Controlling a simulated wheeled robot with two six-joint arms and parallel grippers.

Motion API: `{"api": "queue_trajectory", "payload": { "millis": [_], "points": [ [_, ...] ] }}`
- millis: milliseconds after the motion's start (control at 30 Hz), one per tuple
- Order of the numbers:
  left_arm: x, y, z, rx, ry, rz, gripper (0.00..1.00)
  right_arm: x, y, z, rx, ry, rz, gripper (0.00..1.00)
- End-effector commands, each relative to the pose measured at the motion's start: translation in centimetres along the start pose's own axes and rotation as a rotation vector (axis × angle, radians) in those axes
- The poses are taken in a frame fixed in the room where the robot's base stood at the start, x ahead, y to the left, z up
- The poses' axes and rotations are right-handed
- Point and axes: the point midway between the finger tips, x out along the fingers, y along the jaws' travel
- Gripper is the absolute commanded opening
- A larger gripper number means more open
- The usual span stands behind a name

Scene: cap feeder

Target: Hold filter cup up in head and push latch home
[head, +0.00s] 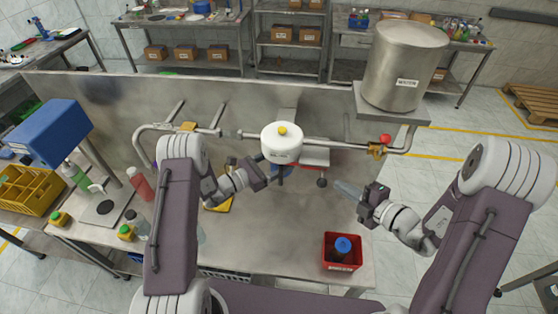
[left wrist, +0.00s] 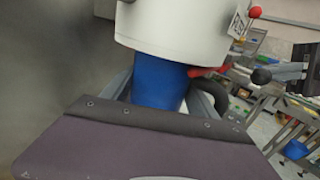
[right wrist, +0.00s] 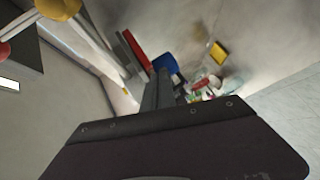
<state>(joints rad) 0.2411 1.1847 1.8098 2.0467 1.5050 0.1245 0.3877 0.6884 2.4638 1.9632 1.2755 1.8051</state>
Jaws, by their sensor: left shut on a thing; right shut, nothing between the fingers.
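The round white filter head (head: 282,143) with a yellow knob on top hangs on the pipe. My left gripper (head: 272,176) is shut on the blue filter cup (left wrist: 158,88), directly under the white head in the left wrist view. Any small gap at the cup's rim cannot be told. Beside the head is a red bar (head: 314,165), apparently the latch, with a black ball knob (head: 321,183) below it; the red bar also shows in the right wrist view (right wrist: 134,50). My right gripper (head: 342,187) is shut and empty, right of the black knob, apparently apart from it.
A steel drum (head: 405,65) stands on a shelf at the upper right, above a brass valve (head: 376,150) with a red ball (head: 385,139). A red bin (head: 334,263) holding a dark, blue-topped item sits at the bench front. Bottles stand at the left. The bench middle is fairly clear.

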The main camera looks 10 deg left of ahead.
Motion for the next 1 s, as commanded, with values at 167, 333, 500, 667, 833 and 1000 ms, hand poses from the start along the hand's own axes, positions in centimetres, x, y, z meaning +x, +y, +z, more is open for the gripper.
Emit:
{"api": "queue_trajectory", "payload": {
  "millis": [167,333,500,667,833,1000],
  "points": [
    [0.0,0.0,0.1,0.001,-0.002,0.000,0.21,-0.3,0.0,0.3,-0.001,0.000,0.000,0.00],
    [0.0,0.0,0.1,0.001,-0.001,0.000,0.87,-0.3,0.0,0.3,-0.001,0.000,0.000,0.00],
    [0.0,0.0,0.0,0.000,-0.001,0.000,0.93,-0.3,0.0,0.3,-0.001,0.000,0.000,0.00],
    [-0.2,0.0,-0.1,-0.001,0.001,0.000,0.93,-0.2,-0.2,0.3,0.000,0.000,0.000,0.00],
    [-3.1,0.2,-0.7,-0.001,-0.001,0.005,0.93,0.4,-2.1,0.8,0.000,0.000,0.000,0.00],
    [-6.8,0.3,-0.6,0.001,-0.001,0.006,0.93,0.9,-3.8,1.2,0.000,0.000,0.000,0.00]
  ]
}}
